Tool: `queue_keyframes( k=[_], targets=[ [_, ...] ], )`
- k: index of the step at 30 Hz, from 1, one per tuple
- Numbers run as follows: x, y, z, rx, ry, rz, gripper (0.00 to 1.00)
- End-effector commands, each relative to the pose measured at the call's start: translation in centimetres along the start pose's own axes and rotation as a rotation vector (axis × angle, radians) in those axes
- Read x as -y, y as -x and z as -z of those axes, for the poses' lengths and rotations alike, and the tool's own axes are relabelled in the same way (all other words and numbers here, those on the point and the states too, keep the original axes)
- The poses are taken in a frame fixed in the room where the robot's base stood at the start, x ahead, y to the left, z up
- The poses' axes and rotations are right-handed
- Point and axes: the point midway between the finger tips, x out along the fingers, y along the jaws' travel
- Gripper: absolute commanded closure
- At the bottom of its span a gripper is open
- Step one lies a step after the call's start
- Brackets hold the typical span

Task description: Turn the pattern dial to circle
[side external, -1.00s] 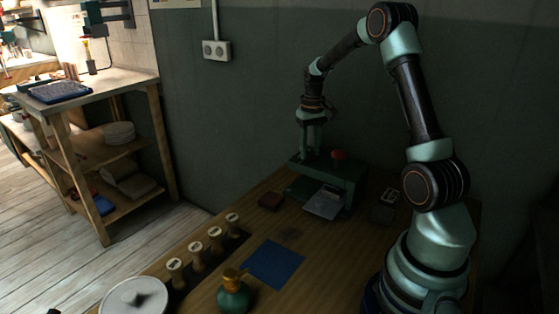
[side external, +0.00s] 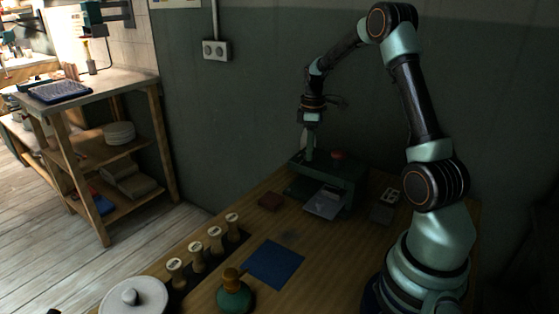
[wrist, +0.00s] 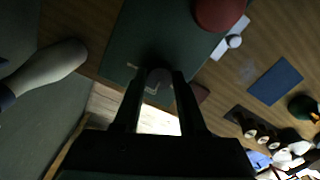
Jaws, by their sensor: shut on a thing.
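The green machine (side external: 345,175) stands against the wall, with its top also filling the middle of the wrist view (wrist: 125,40). The pattern dial (wrist: 158,76) is a small dark round knob on this top, near its edge. My gripper (wrist: 158,82) points straight down and is shut on the dial, one finger on each side. In the side view, my gripper (side external: 309,155) hides the dial. Small pale marks (wrist: 153,91) show on the top beside the dial, but they are too small to read. I cannot tell which pattern the dial points to.
A red knob (side external: 338,155) sits on the machine's top, and a pale handle (wrist: 48,65) sticks out beside it. A grey plate (side external: 323,205) is at its front.

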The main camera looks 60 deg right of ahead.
Motion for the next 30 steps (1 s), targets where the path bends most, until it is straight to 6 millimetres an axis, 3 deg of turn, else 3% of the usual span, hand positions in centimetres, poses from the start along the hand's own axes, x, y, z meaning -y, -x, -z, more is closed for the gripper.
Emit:
queue_keyframes(
  k=[18, 30],
  targets=[
    [-0.03, 0.25, 0.12, -0.001, 0.572, -0.003, 1.00],
    [-0.01, 0.27, 0.14, 0.000, 0.811, -0.003, 1.00]
  ],
)
